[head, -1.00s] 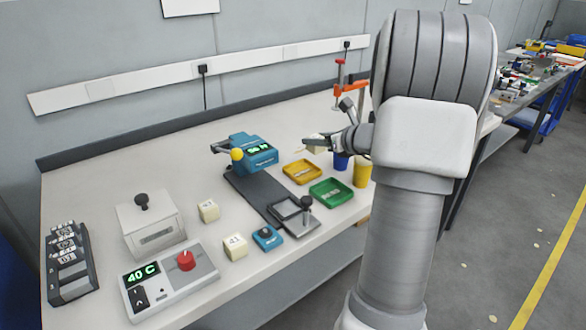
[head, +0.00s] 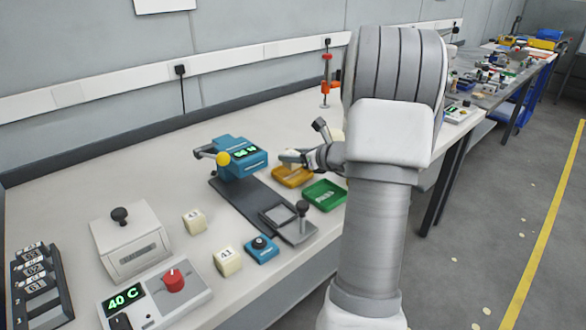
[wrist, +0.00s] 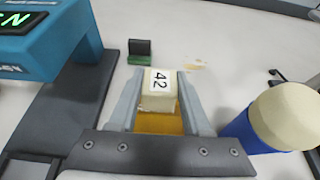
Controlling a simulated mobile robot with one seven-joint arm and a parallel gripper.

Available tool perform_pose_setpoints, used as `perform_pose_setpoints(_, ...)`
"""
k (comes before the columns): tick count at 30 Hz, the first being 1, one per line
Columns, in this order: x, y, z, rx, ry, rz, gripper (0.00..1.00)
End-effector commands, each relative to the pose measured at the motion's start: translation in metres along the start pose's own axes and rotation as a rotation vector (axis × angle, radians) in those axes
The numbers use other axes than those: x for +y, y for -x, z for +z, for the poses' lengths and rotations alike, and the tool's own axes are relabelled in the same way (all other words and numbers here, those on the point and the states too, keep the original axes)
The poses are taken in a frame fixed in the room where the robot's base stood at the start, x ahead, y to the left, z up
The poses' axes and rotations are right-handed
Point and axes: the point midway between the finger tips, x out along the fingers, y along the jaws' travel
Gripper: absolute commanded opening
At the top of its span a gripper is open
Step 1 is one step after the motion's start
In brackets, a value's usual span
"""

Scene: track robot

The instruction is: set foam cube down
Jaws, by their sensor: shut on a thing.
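The foam cube (wrist: 158,85) is cream with a black 42 on its top. In the wrist view it sits between the two fingers of my gripper (wrist: 160,92), which is shut on it. In the head view my gripper (head: 290,158) is beside the blue device, over or just behind the yellow tray (head: 292,180). The cube is hard to make out there. The gap between cube and tray cannot be judged.
A blue device (head: 240,152) with a yellow knob stands left of my gripper. A green tray (head: 325,195) lies in front. Two more numbered cream cubes (head: 228,262) (head: 194,221) stand on the bench. A blue cup with a cream top (wrist: 285,115) stands close right in the wrist view.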

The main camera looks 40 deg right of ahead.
Motion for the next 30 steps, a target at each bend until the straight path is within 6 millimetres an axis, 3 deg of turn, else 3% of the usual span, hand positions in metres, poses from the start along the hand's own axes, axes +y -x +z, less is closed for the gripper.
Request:
perform_pose_setpoints(1,0.000,-0.005,-0.013,0.001,-0.004,0.000,0.00)
perform_pose_setpoints(4,0.000,-0.010,-0.024,0.001,-0.002,0.000,0.00)
perform_pose_setpoints(18,0.000,-0.013,-0.031,-0.001,0.000,0.000,0.00)
perform_pose_setpoints(19,0.000,-0.013,-0.030,-0.001,0.000,0.000,0.52)
perform_pose_setpoints(24,0.000,-0.012,-0.029,0.000,0.000,0.000,0.78)
perform_pose_setpoints(30,0.000,-0.012,-0.029,0.000,0.000,0.000,0.78)
